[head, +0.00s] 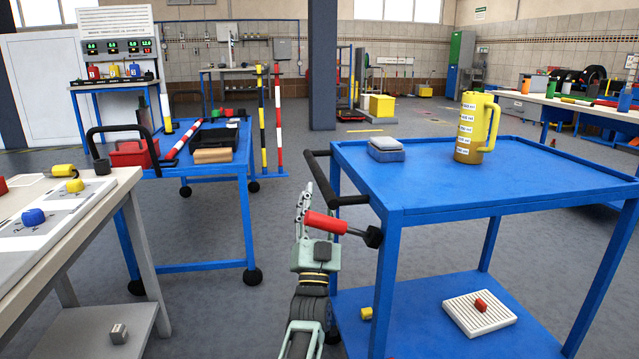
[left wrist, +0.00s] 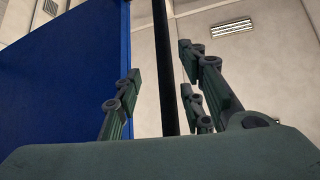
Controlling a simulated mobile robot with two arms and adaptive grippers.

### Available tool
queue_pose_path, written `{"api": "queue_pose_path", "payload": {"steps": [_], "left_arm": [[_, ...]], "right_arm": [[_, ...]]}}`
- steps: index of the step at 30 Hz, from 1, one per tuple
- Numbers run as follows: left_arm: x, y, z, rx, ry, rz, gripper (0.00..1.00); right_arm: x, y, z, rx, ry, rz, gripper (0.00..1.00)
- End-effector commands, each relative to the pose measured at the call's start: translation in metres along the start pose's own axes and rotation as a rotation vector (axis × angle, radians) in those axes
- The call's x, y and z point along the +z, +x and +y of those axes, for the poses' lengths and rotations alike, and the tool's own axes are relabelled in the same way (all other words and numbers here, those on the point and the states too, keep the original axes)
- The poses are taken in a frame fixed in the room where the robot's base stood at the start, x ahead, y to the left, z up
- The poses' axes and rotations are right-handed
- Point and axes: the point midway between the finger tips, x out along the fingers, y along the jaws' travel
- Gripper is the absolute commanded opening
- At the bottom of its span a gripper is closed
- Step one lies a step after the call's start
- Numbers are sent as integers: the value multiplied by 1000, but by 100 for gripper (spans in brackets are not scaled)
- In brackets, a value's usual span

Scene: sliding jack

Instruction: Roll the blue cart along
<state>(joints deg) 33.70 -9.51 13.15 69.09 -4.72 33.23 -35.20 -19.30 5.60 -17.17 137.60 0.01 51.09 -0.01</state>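The nearer blue cart (head: 448,178) stands at the right, with a flat top and a lower shelf. Its black push handle (head: 322,178) sticks out to the left from the top's left end. My left gripper (head: 303,212) is upright beside that end, just below the handle. A red cylinder (head: 326,223) with a grey rod and black end crosses beside the fingers at the cart's corner; contact is unclear. In the left wrist view my left gripper (left wrist: 160,98) has its fingers apart, and a dark bar (left wrist: 165,65) shows between them. My right gripper is not visible.
A yellow jug (head: 474,128) and a grey-blue box (head: 386,150) stand on the cart's top. A white slatted tray (head: 462,318) lies on its shelf. Another blue cart (head: 205,170) stands further left. A workbench (head: 75,235) is at the near left. Grey floor lies between.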

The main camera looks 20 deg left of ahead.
Motion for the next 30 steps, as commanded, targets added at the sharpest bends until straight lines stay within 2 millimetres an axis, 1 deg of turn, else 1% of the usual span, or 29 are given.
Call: {"api": "queue_pose_path", "payload": {"steps": [1, 3, 6, 9, 13, 25, 28, 30], "left_arm": [[0, -12, 1, 1, -1, -2, 37], [0, -24, 1, 2, 0, -2, 37], [0, -38, 1, 2, 0, -1, 37], [-1, -46, 1, 1, -1, 0, 37], [-1, -50, 1, 2, -1, 0, 37], [0, -50, 1, 2, -1, -1, 37], [6, -55, 2, 25, -3, -27, 37], [17, -65, 4, 67, -9, -76, 37]], "right_arm": [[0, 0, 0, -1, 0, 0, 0], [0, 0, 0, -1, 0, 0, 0], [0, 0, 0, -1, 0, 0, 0], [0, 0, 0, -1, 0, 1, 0], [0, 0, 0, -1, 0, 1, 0], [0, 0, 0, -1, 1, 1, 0], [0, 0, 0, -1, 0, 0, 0], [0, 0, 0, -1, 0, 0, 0]]}}
